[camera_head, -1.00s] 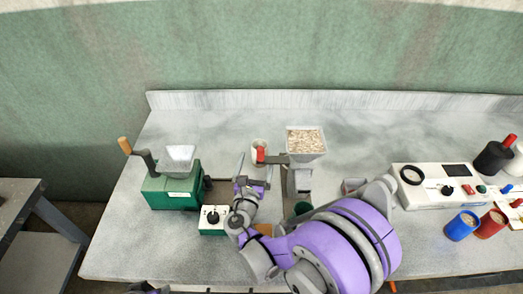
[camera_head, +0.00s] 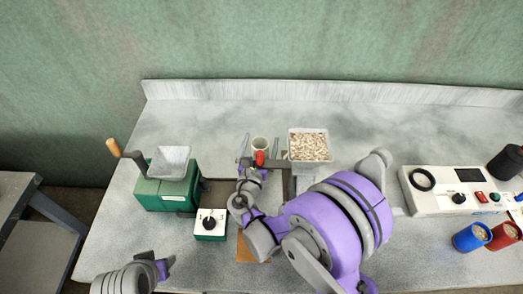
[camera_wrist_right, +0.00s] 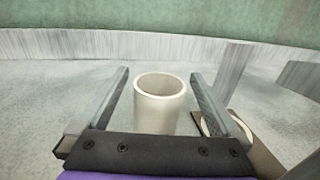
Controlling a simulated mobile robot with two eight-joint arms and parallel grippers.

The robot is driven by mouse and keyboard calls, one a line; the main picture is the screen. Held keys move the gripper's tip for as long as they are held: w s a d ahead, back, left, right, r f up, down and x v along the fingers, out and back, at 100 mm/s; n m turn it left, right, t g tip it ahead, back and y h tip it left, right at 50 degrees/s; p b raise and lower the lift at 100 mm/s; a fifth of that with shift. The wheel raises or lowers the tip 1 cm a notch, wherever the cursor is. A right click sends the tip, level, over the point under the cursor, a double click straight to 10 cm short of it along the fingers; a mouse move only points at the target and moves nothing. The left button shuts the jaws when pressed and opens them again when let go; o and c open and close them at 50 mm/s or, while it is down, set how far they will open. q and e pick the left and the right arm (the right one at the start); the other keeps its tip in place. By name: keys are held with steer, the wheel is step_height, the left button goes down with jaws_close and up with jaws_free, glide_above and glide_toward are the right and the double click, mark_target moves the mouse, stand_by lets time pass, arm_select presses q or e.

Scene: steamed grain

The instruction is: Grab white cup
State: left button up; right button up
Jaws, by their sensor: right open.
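The white cup (camera_head: 259,143) stands upright on the grey table, just left of the tray of grain. It also shows in the right wrist view (camera_wrist_right: 158,112), between the two fingers with a gap on each side. My right gripper (camera_head: 259,148) is open, with its fingers pointing at the back of the table and the cup between them. A red knob (camera_head: 260,158) hides part of the cup's front in the head view. My left gripper (camera_head: 166,266) is at the lower left, away from the cup; its jaws are unclear.
The grain tray (camera_head: 309,146) on its stand is close right of my right gripper. A green hand-cranked machine (camera_head: 168,190) and a control box (camera_head: 210,225) are on the left. A white device (camera_head: 440,190) and blue and red cups are right. The table behind the white cup is clear.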

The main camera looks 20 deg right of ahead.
steer(key=shift+s+a, duration=0.1)
steer(key=shift+s, duration=0.1)
steer(key=shift+c, duration=0.3)
steer(key=shift+r, duration=0.1)
steer(key=shift+c, duration=1.1)
jaws_close()
steer(key=shift+w, duration=0.1)
